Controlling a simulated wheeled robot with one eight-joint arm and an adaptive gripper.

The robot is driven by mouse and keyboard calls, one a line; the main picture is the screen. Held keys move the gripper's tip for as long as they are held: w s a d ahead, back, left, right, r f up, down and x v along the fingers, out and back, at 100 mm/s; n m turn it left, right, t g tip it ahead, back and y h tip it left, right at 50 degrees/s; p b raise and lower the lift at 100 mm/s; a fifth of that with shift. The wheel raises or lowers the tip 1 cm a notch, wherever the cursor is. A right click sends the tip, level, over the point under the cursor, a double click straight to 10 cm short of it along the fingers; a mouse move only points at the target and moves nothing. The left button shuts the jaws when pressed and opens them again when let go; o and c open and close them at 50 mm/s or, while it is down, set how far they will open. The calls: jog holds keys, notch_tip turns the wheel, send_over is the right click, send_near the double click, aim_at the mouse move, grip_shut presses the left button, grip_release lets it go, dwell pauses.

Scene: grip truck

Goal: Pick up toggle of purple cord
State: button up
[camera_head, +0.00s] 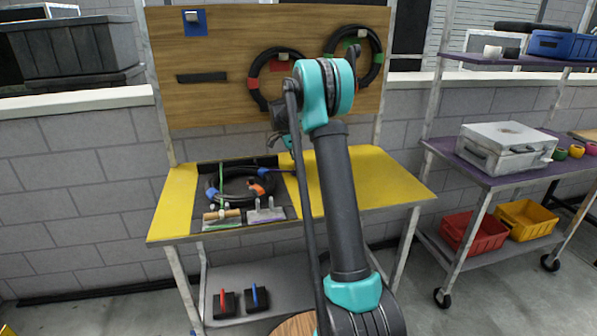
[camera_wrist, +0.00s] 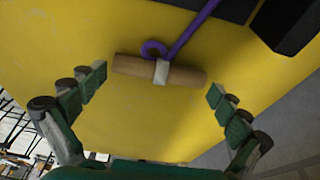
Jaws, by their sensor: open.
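The toggle (camera_wrist: 135,67) of the purple cord is a short wooden rod with a pale band around its middle. It lies on the yellow tabletop in the wrist view. The purple cord (camera_wrist: 190,35) loops at the band and runs up to the right; a bit of it shows in the head view (camera_head: 283,170). My gripper (camera_wrist: 157,82) is open, with one green-tipped finger on each side of the toggle, apart from its ends. In the head view, my arm hides the toggle and most of the gripper.
A dark tray (camera_head: 292,212) on the yellow table (camera_head: 172,210) holds a coiled black cable (camera_head: 215,181) and brushes. A shelf cart (camera_head: 440,150) is at the right. The table's right side looks clear.

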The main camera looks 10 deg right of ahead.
jog(key=c, duration=0.8)
jog(key=shift+r, duration=0.1)
jog(key=shift+r, duration=0.5)
jog(key=shift+c, duration=0.2)
notch_tip(320, 180, up, 2)
jog(key=shift+r, duration=0.15)
jog(key=s, duration=1.7)
jog(key=shift+s+r, duration=0.1)
jog(key=shift+s, duration=0.2)
jog(key=shift+s+r, duration=0.2)
jog(key=shift+r, duration=2.65)
